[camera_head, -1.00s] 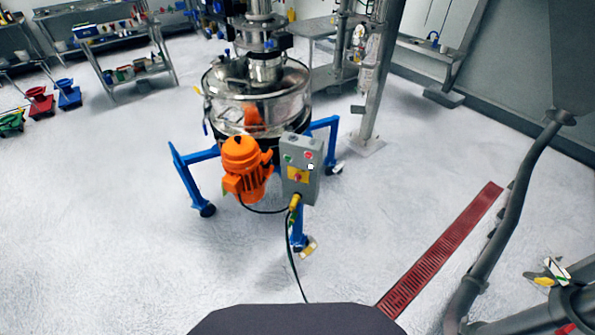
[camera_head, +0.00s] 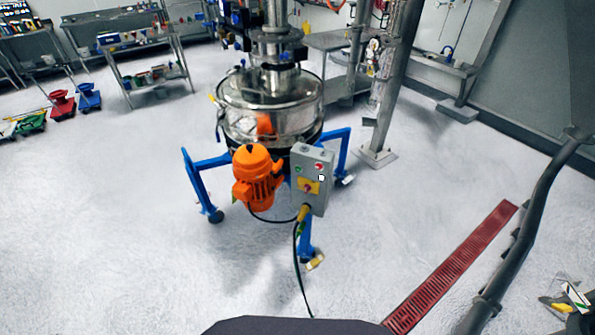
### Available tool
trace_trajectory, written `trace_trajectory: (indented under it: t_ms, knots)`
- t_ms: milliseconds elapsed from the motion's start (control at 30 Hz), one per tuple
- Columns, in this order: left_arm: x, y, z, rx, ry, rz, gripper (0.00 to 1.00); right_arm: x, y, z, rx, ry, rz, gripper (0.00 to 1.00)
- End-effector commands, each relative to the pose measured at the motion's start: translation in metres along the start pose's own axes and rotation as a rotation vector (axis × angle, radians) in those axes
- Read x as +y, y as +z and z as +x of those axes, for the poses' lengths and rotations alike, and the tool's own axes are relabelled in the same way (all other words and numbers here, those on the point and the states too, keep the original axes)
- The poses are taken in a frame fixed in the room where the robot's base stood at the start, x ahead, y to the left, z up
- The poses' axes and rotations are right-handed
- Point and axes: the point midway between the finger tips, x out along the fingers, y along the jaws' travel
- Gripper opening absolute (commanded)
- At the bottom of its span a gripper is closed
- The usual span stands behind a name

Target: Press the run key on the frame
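The powder sifter (camera_head: 270,106) is a round steel vessel on a blue wheeled frame (camera_head: 196,190). A grey control box (camera_head: 313,195) is fixed at the front of the frame, beside an orange motor (camera_head: 257,180). The box face has a green key (camera_head: 298,169) on the left, a red key (camera_head: 318,166) on the right, a small white patch below the red one, and a red-and-yellow switch (camera_head: 308,187) beneath. Labels are too small to read. Neither of my grippers is in view, and nothing touches the box.
A black cable (camera_head: 297,270) runs from the box along the floor toward me. A red floor grate (camera_head: 450,270) and a grey pipe (camera_head: 535,210) lie to the right. A steel post (camera_head: 392,100) stands behind the sifter. The floor left of the frame is clear.

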Motion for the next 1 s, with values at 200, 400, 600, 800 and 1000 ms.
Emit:
trace_trajectory:
  t_ms: [200,400,600,800,1000]
  knots:
    - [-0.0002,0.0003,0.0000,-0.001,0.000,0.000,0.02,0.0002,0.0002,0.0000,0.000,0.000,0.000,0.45]
    - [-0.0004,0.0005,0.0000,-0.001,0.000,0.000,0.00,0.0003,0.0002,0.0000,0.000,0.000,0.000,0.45]
    - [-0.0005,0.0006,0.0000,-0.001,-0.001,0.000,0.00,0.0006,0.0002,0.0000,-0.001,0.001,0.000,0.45]
    - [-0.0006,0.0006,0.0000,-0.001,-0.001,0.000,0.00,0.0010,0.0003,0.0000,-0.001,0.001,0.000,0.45]
    - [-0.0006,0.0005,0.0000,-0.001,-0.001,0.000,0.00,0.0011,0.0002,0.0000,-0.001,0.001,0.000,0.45]
